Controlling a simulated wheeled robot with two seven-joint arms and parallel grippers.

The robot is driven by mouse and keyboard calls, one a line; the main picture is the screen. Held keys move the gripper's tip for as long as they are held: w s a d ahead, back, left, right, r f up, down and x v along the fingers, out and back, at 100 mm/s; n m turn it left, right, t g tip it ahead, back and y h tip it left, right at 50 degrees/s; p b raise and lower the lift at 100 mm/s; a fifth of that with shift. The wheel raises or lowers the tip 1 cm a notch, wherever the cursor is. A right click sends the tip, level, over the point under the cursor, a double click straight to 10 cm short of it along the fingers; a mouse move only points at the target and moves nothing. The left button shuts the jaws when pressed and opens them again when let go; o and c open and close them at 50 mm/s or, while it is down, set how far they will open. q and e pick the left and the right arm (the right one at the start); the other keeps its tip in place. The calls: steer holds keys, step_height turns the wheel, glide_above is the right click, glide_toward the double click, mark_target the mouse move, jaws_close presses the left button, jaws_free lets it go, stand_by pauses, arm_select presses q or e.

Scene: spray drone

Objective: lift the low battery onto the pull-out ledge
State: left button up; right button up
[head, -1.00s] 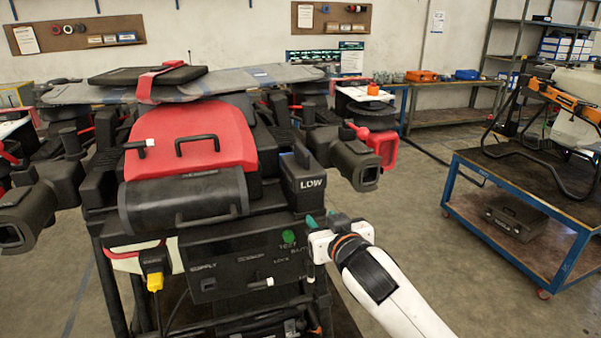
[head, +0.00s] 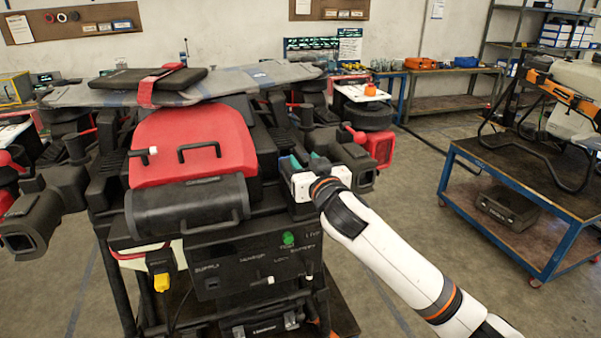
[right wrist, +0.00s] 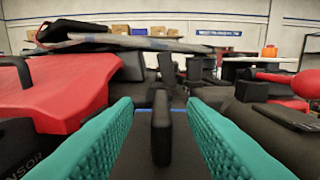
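The low battery's black upright handle (right wrist: 161,130) stands between the teal fingers of my right gripper (right wrist: 160,105) in the right wrist view. A gap shows on each side, so the gripper is open around it. In the head view, my right gripper (head: 303,163) is at the battery's place on the right of the drone's body and hides most of the battery, including its LOW label. I cannot clearly make out the pull-out ledge in these frames. My left gripper is not in view.
The red drone hood (head: 193,142) and black cylinder (head: 188,207) lie just left of the battery. A dark control panel (head: 245,262) is below. A blue-framed cart (head: 500,225) stands at the right, with open floor between.

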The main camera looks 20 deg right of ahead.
steer(key=shift+w, duration=1.35)
steer(key=shift+s, duration=0.1)
jaws_close()
steer(key=shift+r, duration=0.25)
